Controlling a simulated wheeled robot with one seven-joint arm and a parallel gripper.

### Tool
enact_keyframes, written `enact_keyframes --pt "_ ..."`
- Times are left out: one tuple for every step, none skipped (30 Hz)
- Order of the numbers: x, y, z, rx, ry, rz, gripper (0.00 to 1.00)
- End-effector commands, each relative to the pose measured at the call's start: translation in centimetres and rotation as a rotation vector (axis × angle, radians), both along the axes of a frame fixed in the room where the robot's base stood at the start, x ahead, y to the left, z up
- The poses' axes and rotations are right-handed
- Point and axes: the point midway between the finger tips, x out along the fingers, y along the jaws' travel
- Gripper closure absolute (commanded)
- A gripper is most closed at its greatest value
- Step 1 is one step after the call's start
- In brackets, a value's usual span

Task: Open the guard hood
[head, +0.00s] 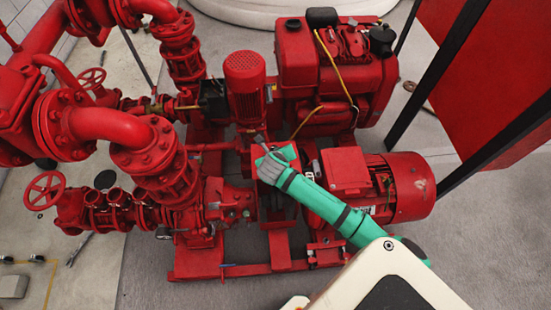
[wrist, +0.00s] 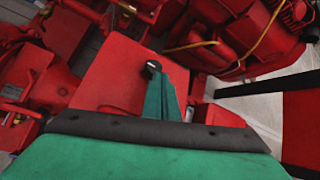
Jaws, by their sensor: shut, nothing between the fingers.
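The guard hood (head: 267,172) is a red cover between the red pump on the left and the red motor on the right in the head view. My arm and hand hide much of it. A broad, flat red panel, seemingly the hood (wrist: 112,75), fills the centre left of the wrist view. My gripper (head: 260,140) is at the hood in the head view, with its fingers shut and empty. In the wrist view my gripper (wrist: 153,68) shows as a green finger with a dark tip over the panel's right part. I cannot tell whether it touches the panel.
The red motor (head: 408,187) lies right of the hood. A red engine (head: 335,70) with a yellow hose and an upright red motor (head: 245,85) stand behind. Thick red pipes and valves crowd the left. A dark-framed red panel (head: 455,50) stands at right.

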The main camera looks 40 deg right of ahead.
Motion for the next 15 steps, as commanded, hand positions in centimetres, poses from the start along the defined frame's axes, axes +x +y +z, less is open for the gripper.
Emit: enact_keyframes --pt "0.2 -0.5 -0.1 0.012 0.037 -0.002 1.00" --pt "0.4 -0.7 -0.1 0.023 0.053 -0.004 1.00" --pt "0.7 -0.9 -0.1 0.040 0.075 -0.003 1.00" --pt "0.8 -1.1 0.0 0.050 0.092 -0.005 1.00" --pt "1.0 -1.2 0.0 0.062 0.109 -0.005 1.00" --pt "1.3 -1.3 0.0 0.076 0.130 -0.003 1.00" --pt "1.4 -1.4 0.0 0.084 0.138 -0.004 1.00" --pt "1.5 -1.4 -0.1 0.082 0.135 -0.003 1.00" --pt "1.8 -1.5 -0.1 0.082 0.135 -0.003 1.00" --pt "1.9 -1.6 -0.1 0.082 0.135 -0.004 1.00" --pt "2.1 -1.7 -0.1 0.083 0.135 -0.003 1.00" --pt "2.4 -1.8 -0.1 0.083 0.136 -0.001 1.00" --pt "2.5 -1.8 -0.1 0.083 0.135 0.000 1.00" --pt "2.7 -1.9 -0.1 0.083 0.135 0.000 1.00" --pt "2.9 -2.0 -0.1 0.083 0.135 0.000 1.00"
